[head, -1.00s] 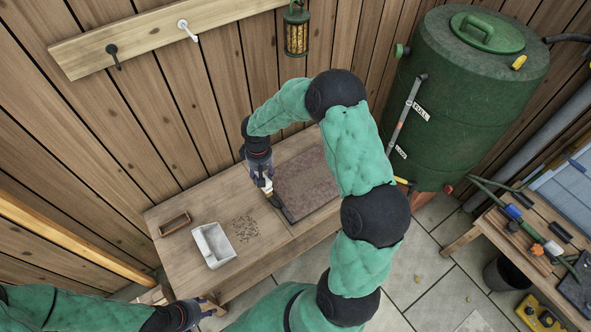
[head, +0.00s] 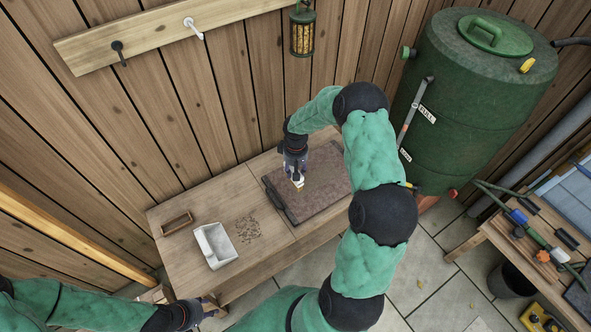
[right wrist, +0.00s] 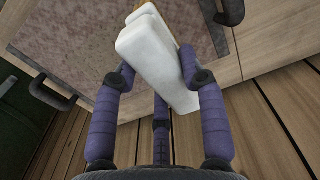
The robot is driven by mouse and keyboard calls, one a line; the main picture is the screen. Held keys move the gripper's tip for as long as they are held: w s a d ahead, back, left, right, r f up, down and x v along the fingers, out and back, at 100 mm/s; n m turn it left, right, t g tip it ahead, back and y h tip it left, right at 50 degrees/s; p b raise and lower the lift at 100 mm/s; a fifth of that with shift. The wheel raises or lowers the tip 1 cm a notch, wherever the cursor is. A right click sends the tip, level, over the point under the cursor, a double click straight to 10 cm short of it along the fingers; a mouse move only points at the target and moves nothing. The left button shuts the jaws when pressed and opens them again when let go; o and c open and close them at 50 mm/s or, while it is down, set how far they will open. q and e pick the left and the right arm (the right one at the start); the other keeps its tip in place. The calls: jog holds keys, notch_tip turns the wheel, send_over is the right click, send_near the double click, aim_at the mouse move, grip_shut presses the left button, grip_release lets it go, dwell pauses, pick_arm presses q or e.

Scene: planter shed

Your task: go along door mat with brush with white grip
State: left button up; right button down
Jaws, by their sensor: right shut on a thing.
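The door mat (head: 325,172) is a brown, speckled rectangle with dark handles, lying on the right half of the wooden bench. My right gripper (head: 297,180) is over the left part of the mat, pointing down, shut on the white grip of the brush (head: 298,184). In the right wrist view the white grip (right wrist: 152,48) sits between the fingers, with the mat (right wrist: 75,35) beneath. The bristles are hidden, so I cannot tell whether they touch the mat. My left gripper (head: 209,308) is low at the bench's front left, apparently open and empty.
A white scoop-like tray (head: 214,246), a small brown wooden block or box (head: 176,222) and scattered dark crumbs (head: 247,229) are on the bench's left half. A green water barrel (head: 470,110) stands at right. A lantern-like feeder (head: 302,33) hangs behind.

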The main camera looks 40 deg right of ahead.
jog(key=shift+f+b, duration=1.95)
jog(key=shift+f, duration=0.8)
jog(key=c, duration=1.7)
grip_release()
grip_shut()
jog(key=shift+f+b, duration=0.35)
jog(key=shift+f, duration=0.15)
